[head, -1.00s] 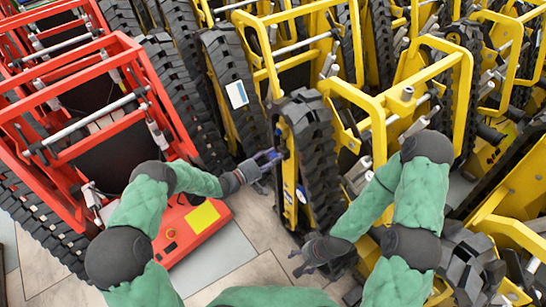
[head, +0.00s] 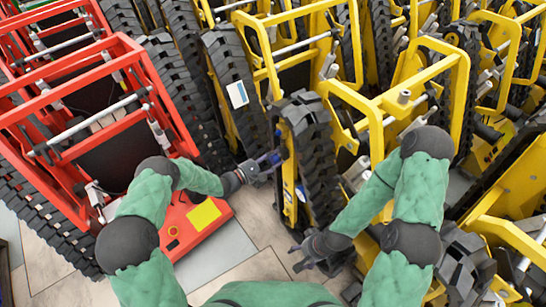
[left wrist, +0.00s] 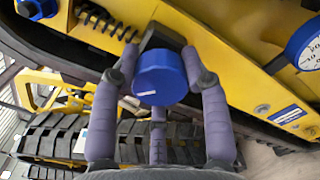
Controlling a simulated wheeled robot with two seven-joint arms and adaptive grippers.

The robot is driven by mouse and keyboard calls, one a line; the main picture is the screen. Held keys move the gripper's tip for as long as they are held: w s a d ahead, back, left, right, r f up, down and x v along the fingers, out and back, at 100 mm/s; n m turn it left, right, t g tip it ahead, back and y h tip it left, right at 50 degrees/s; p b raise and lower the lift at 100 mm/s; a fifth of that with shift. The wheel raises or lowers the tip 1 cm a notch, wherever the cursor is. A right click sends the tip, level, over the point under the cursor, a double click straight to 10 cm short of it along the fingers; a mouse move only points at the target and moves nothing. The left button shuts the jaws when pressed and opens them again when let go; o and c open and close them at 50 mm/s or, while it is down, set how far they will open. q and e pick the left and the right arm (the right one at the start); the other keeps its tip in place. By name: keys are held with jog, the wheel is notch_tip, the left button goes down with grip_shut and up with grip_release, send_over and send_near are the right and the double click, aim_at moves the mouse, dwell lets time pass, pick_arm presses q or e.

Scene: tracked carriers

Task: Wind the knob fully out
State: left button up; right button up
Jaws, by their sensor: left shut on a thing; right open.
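The blue round knob (left wrist: 160,78) sits on the side of a yellow tracked carrier (left wrist: 245,60), at the top middle of the left wrist view. My left gripper (left wrist: 158,72) has its purple fingers around the knob, one on each side and one below, and is shut on it. In the head view the left gripper (head: 268,161) reaches the narrow front of the yellow carrier (head: 288,175), and its fingers largely hide the knob there. My right gripper (head: 305,254) is open and empty, low in front of the same carrier's track.
A coil spring (left wrist: 105,22) lies beside the knob, and a blue-rimmed dial (left wrist: 306,42) is to the right. Red carriers (head: 125,50) stand at left, with more yellow carriers (head: 440,60) packed at right. Bare floor (head: 245,265) shows below my left gripper.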

pick_arm(q)
jog(key=n, duration=0.3)
jog(key=n+p, duration=0.1)
jog(key=shift+s+d+n, duration=0.2)
jog(key=shift+s+n, duration=0.05)
jog(key=shift+n, duration=0.05)
jog(key=n+p, duration=0.1)
jog(key=n, duration=0.4)
jog(key=shift+w+a, duration=0.1)
jog(key=n, duration=0.3)
jog(key=n+p, duration=0.1)
jog(key=n, duration=0.1)
jog(key=shift+w+a+r+n, duration=0.1)
jog(key=shift+w+n, duration=0.05)
jog(key=shift+n, duration=0.25)
jog(key=n, duration=0.4)
jog(key=shift+w+a+n, duration=0.1)
jog(key=shift+n, duration=0.2)
jog(key=n, duration=0.4)
jog(key=shift+n+p, duration=0.3)
jog(key=shift+p, duration=0.1)
jog(key=n, duration=0.5)
jog(key=shift+w+a+n, duration=0.1)
jog(key=shift+n, duration=0.2)
jog(key=n, duration=0.5)
jog(key=shift+p, duration=0.3)
jog(key=shift+f+n, duration=0.15)
jog(key=shift+n, duration=0.95)
jog(key=shift+f+n, duration=0.15)
jog(key=shift+n, duration=0.95)
